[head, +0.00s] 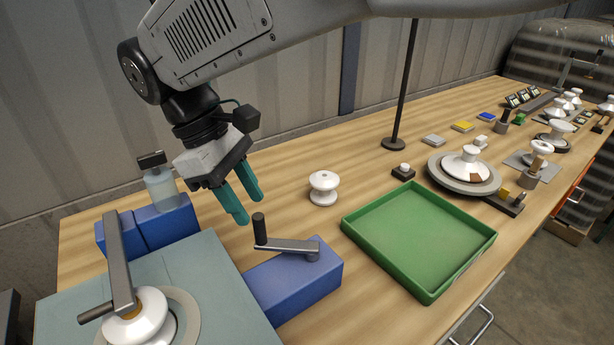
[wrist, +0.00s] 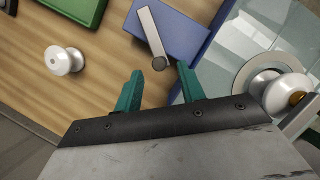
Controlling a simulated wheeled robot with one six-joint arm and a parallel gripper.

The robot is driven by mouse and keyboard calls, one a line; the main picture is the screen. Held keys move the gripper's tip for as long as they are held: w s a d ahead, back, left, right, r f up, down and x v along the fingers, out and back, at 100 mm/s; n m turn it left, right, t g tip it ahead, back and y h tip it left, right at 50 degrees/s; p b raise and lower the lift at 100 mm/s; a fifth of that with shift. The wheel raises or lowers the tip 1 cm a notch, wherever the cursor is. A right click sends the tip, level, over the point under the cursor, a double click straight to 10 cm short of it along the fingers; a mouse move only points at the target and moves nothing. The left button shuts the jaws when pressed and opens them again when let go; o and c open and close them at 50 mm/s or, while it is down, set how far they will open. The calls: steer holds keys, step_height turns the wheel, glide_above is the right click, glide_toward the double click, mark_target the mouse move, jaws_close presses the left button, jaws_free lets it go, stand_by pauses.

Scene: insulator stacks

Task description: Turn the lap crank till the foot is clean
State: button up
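The crank (head: 288,246) sits on a blue box (head: 298,283), its grey arm pointing left to an upright black handle (head: 259,229). My gripper (head: 248,208) is open and empty, with teal fingers above and behind the handle. In the wrist view the handle (wrist: 160,63) shows between the fingertips, apart from both, and the grey crank arm (wrist: 150,32) runs up from it. A white insulator (head: 150,328) stands on a round grey plate (head: 186,318) at the lower left, under a grey bar (head: 118,262). Its foot is hidden.
A green tray (head: 420,240) lies right of the crank box, empty. A loose white insulator (head: 323,188) stands behind the crank. A bottle (head: 161,187) stands by blue blocks (head: 165,222) at left. A black pole (head: 402,95) rises at the back.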

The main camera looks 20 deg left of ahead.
mark_target(256, 216)
steer(key=x, duration=0.6)
steer(key=shift+d+f, duration=0.1)
jaws_close()
